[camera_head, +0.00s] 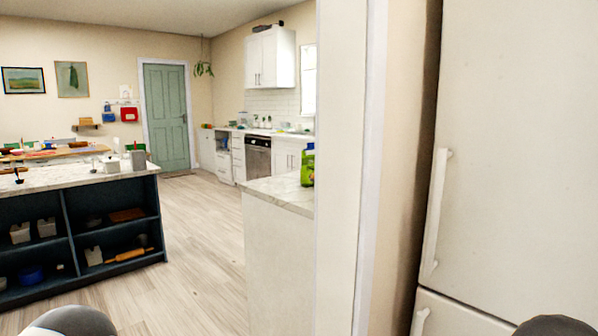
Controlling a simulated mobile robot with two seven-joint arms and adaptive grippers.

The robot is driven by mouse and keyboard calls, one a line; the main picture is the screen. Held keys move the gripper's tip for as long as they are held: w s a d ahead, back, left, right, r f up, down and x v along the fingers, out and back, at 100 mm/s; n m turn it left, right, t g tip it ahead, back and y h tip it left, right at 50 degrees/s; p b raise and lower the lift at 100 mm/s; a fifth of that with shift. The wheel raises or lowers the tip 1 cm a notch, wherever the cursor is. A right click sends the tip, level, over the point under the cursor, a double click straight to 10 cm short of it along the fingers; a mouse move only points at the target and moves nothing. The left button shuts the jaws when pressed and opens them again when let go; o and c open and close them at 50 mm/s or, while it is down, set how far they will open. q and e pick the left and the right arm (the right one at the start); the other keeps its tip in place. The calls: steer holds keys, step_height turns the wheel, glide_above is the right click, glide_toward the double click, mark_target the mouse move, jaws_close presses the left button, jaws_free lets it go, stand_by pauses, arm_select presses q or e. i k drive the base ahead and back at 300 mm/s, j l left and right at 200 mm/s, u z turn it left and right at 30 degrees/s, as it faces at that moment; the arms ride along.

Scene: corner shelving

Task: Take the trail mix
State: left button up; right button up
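I cannot make out any trail mix in the head view. A green package with a yellow part (307,165) stands on the near end of a pale countertop, partly cut off by the wall edge; I cannot tell what it is. Neither gripper shows. Only rounded grey parts of my own arms show at the bottom edge, left and right.
A white fridge (520,150) fills the right, beside a wall edge (342,170). A dark island (62,215) with open shelves stands at left. Wooden floor (195,235) between island and counter (280,190) is clear, leading to a green door (167,115).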

mark_target(308, 169)
steer(key=i+j+z, duration=0.75)
steer(key=j, duration=0.3)
steer(key=i+l, duration=0.05)
